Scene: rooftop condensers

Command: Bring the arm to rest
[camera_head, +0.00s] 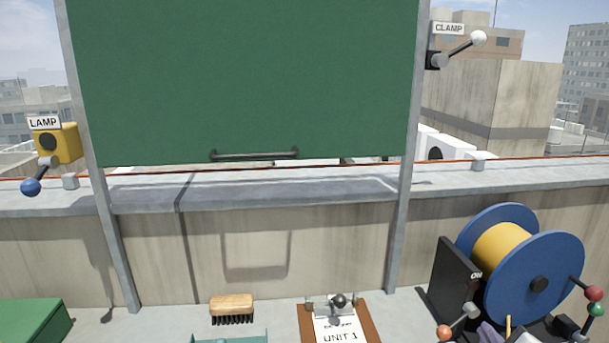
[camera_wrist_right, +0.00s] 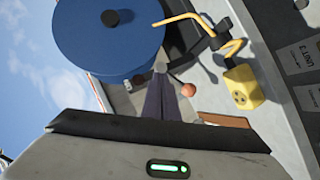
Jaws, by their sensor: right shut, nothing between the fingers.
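My right gripper (camera_head: 489,331) shows only at the bottom right edge of the head view, low in front of the blue reel. In the right wrist view, its two dark fingers (camera_wrist_right: 162,96) are together with nothing between them. Beyond the fingertips, the blue reel (camera_wrist_right: 108,40) fills the upper left. An orange knob (camera_wrist_right: 189,90) is close to the right of the fingers; I cannot tell if they touch. The rest of my right arm is mostly out of the head view. My left gripper is in neither view.
The reel (camera_head: 535,265) stands beside a black box (camera_head: 453,276) and several knobbed levers. A clipboard (camera_head: 366,322), a brush (camera_head: 232,308) and a green box (camera_head: 32,322) lie along the bench. A green panel (camera_head: 245,80) hangs behind. A yellow socket box (camera_wrist_right: 241,87) shows by the wrist.

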